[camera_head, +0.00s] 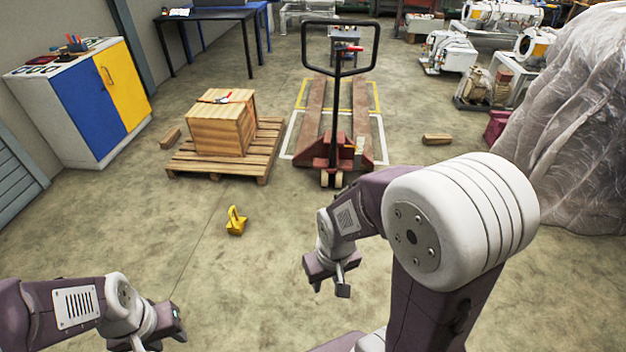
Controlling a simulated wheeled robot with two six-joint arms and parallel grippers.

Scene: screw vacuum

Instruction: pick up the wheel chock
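A yellow object that looks like the wheel chock (236,221) lies on the bare concrete floor, in front of the pallet and apart from both grippers. My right gripper (331,284) is to the right of it and nearer to me. Its two fingers point down with a gap between them, and nothing shows between them. My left gripper (176,326) is at the lower left, nearer to me than the yellow object. Its fingers are small and partly hidden, so I cannot tell whether it is open.
A wooden crate (220,128) stands on a pallet (190,167). A pallet jack (331,150) stands beside it inside floor markings. Wooden blocks lie at left (170,138) and right (437,139). A cabinet (90,100) is at left, a plastic-covered heap (575,140) at right. Floor around the yellow object is clear.

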